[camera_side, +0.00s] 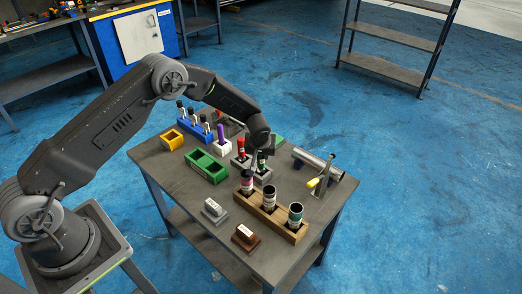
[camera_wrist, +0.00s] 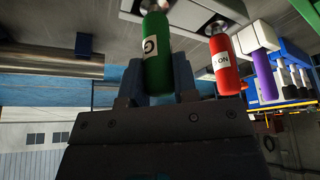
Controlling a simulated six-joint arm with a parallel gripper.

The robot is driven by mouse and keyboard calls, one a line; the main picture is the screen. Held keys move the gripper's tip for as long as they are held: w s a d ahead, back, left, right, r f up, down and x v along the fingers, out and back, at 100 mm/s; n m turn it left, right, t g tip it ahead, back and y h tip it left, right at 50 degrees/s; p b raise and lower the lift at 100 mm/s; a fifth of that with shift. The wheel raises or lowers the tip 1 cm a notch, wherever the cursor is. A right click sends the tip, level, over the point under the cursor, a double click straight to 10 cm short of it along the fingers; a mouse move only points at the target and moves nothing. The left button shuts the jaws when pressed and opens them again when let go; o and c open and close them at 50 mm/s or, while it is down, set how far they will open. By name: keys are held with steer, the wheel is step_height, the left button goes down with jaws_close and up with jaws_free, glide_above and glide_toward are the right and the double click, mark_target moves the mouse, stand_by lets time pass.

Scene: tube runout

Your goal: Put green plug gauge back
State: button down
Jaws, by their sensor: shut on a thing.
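The green plug gauge (camera_wrist: 157,58) has a green handle with a white label and a metal end. My gripper (camera_wrist: 157,88) is shut on its handle in the wrist view. In the side view the green gauge (camera_side: 262,159) is upright under my gripper (camera_side: 262,149), over a grey block (camera_side: 263,176). I cannot tell whether its metal end is inside the block's hole. The red gauge (camera_wrist: 226,62), with a white label, stands beside it in the same kind of grey block; it also shows in the side view (camera_side: 241,147).
A wooden rack (camera_side: 284,226) with several dark tubes stands in front. A green two-pocket holder (camera_side: 206,167), a yellow block (camera_side: 172,139), a blue rack (camera_side: 195,131) and a purple-handled gauge (camera_side: 221,134) are left. A metal cylinder (camera_side: 313,162) lies right. Two small labelled blocks sit near the front edge.

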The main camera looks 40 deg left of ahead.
jaws_free()
steer(key=shift+f, duration=0.1)
stand_by(0.7)
stand_by(0.6)
steer(key=shift+v, duration=5)
steer(key=v, duration=1.4)
steer(key=s+a+r+m+h, duration=0.1)
steer(key=s+a+r+m, duration=0.15)
steer(key=s+r, duration=1)
steer(key=s+m, duration=0.1)
steer(key=s, duration=0.4)
steer(key=s+m+t+h, duration=0.1)
steer(key=s+m, duration=0.1)
steer(key=s, duration=0.4)
steer(key=s+m, duration=0.1)
steer(key=s, duration=0.5)
steer(key=shift+s+d+r+m+t+h, duration=0.1)
steer(key=shift+d+r+m+t+h, duration=0.1)
steer(key=shift+d+m+t+h, duration=0.2)
